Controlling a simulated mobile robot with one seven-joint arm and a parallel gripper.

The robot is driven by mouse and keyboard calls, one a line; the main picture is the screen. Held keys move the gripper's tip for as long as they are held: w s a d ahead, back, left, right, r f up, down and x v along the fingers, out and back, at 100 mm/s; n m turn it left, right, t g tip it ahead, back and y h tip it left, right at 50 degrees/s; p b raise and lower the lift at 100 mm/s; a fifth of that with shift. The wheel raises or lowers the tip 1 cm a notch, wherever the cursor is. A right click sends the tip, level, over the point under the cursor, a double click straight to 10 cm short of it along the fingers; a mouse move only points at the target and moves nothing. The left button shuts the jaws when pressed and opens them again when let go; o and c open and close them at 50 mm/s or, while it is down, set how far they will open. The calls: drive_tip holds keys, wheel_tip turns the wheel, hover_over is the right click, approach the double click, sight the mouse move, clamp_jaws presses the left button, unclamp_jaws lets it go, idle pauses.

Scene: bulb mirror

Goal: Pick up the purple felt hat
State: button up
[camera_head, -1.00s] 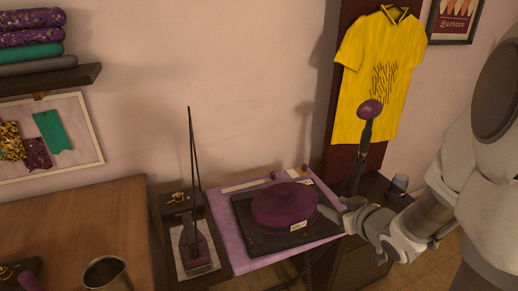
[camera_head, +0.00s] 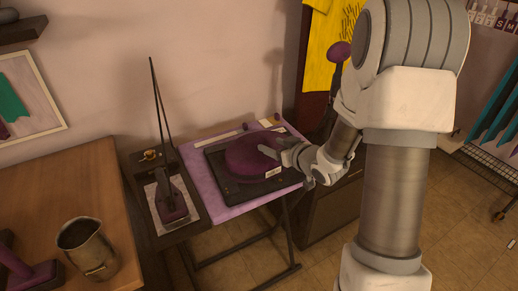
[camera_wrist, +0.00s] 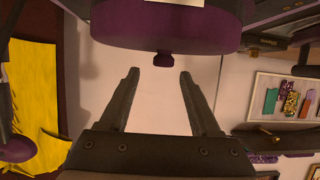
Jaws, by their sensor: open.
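The purple felt hat (camera_head: 243,158) is a round, flat-looking shape with a white tag (camera_head: 272,171) on its side. It rests on a dark square board (camera_head: 215,165) on the purple-topped table (camera_head: 222,207). My gripper (camera_head: 264,150) is at the hat's upper right side, its fingers overlapping the hat's edge in the head view. In the wrist view the hat (camera_wrist: 165,30) appears upside down at the top, with a small knob (camera_wrist: 164,60) on its crown. The fingers of my gripper (camera_wrist: 159,74) are spread and empty, tips just short of the knob.
An iron (camera_head: 172,203) stands on a narrow dark stand left of the table. A metal jug (camera_head: 86,248) stands on the wooden table (camera_head: 92,190) at left. A purple knob on a post (camera_head: 340,52) rises behind my arm.

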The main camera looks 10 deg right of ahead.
sight(261, 142)
drive_tip(key=shift+a+x, duration=0.1)
drive_tip(key=shift+x, duration=1.25)
drive_tip(key=shift+a+x, duration=0.15)
drive_tip(key=shift+x, duration=1.2)
drive_tip(key=shift+s+f, duration=0.1)
drive_tip(key=shift+s, duration=0.05)
clamp_jaws()
